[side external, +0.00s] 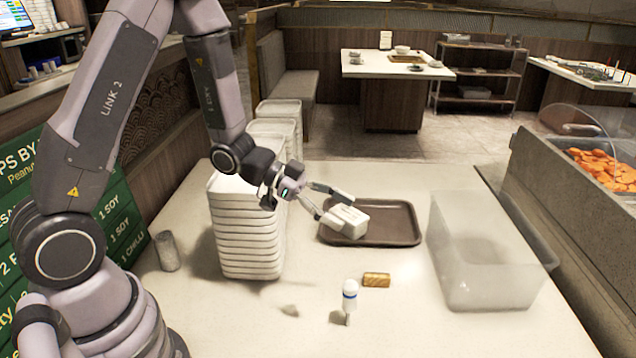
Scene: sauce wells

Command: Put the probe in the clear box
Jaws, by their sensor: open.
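The probe (349,296) is a small white thing with a blue band and a thin metal tip. It stands near the front middle of the table, tip down. The clear box (490,285) is a see-through, open-topped tub at the right of the table and looks empty. My gripper (337,208) is open over the left part of the brown tray, behind and above the probe and well apart from it. A white block (346,223) is at its fingertips; I cannot tell whether the fingers touch it.
The brown tray (395,238) lies behind the probe. A small wooden block (377,280) lies just right of the probe. A tall stack of white trays (245,235) stands left of my gripper. A grey cylinder (167,251) stands far left. The table's front is mostly clear.

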